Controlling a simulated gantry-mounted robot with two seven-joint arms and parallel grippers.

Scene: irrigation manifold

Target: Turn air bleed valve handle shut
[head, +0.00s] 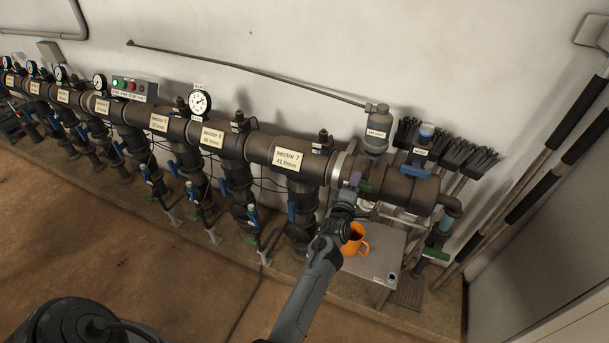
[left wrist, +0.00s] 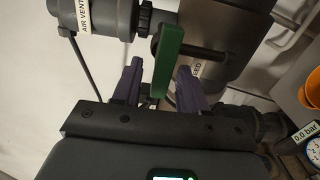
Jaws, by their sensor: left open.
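The green bleed valve handle (left wrist: 167,62) stands upright in the left wrist view, in front of a dark pipe body. A label ending in "EED" is partly hidden behind my finger. My left gripper (left wrist: 160,84) is open, with one purple finger on each side of the handle's lower part. A gap shows on the left; the right finger is close, and I cannot tell if it touches. In the head view my left gripper (head: 358,183) is at the manifold's right end, and I cannot make out the handle there. My right gripper is not in view.
The grey air vent (head: 376,130) stands just behind the gripper and shows beside the handle in the wrist view (left wrist: 105,15). An orange mug (head: 356,240) stands on a grey surface (head: 378,268) below. Brushes (head: 470,158) lean at the right. The floor in front is clear.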

